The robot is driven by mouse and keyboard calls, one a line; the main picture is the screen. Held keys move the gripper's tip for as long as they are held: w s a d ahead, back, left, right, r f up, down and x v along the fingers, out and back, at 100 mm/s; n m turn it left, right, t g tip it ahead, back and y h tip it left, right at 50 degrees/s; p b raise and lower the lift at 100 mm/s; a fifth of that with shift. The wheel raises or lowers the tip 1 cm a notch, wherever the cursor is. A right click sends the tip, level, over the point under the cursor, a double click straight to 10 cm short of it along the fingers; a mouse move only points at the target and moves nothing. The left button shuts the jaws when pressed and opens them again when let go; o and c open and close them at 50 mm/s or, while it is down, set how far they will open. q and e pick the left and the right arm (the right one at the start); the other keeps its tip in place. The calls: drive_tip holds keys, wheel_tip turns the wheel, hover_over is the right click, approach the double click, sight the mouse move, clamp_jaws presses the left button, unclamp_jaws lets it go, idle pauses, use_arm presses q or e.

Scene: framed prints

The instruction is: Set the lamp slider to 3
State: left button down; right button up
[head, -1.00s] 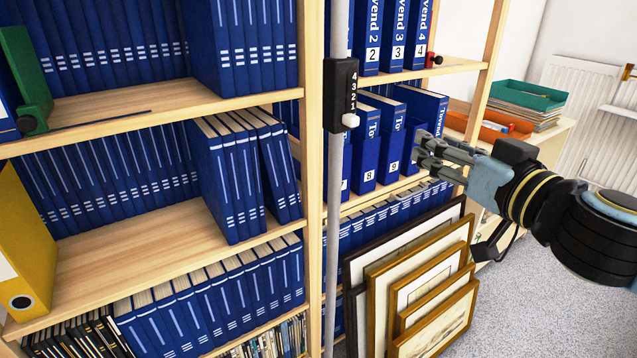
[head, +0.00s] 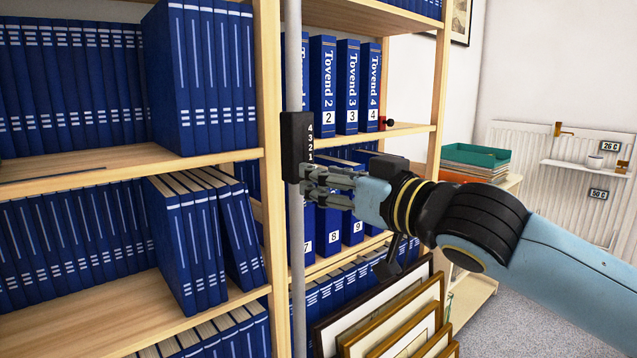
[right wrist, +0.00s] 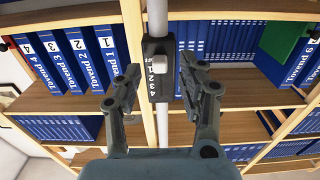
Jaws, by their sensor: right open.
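In the head view the fingers hide the knob. My right gripper (head: 312,180) is at the lower end of the box. In the right wrist view its open fingers (right wrist: 160,78) stand on either side of the box, with gaps and nothing held. My left gripper is out of view.
The grey pole (head: 297,250) stands in front of a wooden shelf (head: 272,200) full of blue binders (head: 322,85). Framed prints (head: 395,325) lean below my right arm. A green tray (head: 475,157) and a radiator (head: 570,180) are at the right.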

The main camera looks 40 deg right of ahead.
drive_tip(key=shift+w, duration=1.05)
clamp_jaws()
